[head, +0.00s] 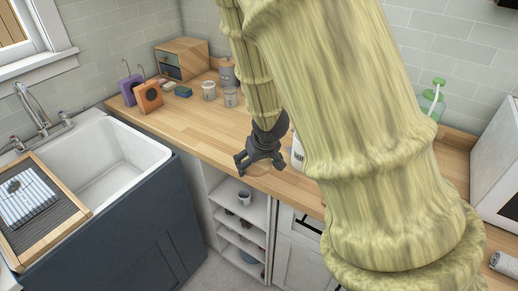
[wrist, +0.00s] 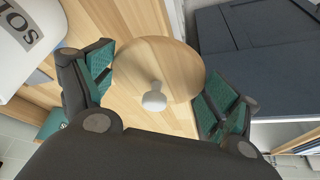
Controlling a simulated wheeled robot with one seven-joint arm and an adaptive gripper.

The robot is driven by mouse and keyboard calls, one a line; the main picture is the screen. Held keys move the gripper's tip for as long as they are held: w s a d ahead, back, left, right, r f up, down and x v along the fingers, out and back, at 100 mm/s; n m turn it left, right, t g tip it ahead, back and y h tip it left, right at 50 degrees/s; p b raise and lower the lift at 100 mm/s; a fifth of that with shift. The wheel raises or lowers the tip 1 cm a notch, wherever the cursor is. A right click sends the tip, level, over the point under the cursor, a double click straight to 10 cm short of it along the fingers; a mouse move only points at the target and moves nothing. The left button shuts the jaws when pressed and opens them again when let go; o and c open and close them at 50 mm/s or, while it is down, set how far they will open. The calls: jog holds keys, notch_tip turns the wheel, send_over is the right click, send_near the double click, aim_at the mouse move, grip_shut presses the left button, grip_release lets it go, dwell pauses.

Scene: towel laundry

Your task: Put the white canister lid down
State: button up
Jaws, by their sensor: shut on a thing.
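The white canister lid is a round light-wood disc with a small white knob; it fills the middle of the wrist view (wrist: 153,62). My gripper (wrist: 152,88) has its two green-padded fingers spread wide and shut on opposite sides of the disc's rim. In the head view my gripper (head: 256,163) points down near the counter's front edge, with the lid (head: 259,170) under it. I cannot tell whether the lid touches the counter. The white canister (wrist: 28,38), with dark lettering, stands beside the left finger; in the head view (head: 297,152) my arm hides most of it.
The wooden counter (head: 205,125) is clear left of my gripper. Farther back are grey cups (head: 209,91), an orange box (head: 149,97) and a wooden drawer box (head: 182,60). The sink (head: 110,155) is at left. Open shelves (head: 238,225) lie below the counter edge.

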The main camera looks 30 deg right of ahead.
jog(key=w+d+p, duration=0.1)
jog(key=w+d, duration=0.1)
jog(key=w, duration=0.1)
jog(key=w+d+f+p, duration=0.1)
jog(key=w+d, duration=0.2)
jog(key=w, duration=0.1)
jog(key=w+d+p, duration=0.2)
jog(key=w, duration=0.1)
jog(key=shift+w+d+f, duration=0.15)
jog(key=shift+d+f, duration=0.05)
jog(key=shift+d, duration=0.15)
jog(key=shift+f, duration=1.7)
jog(key=shift+f, duration=0.1)
jog(key=o, duration=0.9)
jog(key=shift+v, duration=0.9)
jog(key=p+v, duration=0.1)
jog(key=v, duration=0.9)
jog(key=shift+r, duration=0.25)
jog(key=shift+a+r+p, duration=0.1)
jog(key=shift+p, duration=0.2)
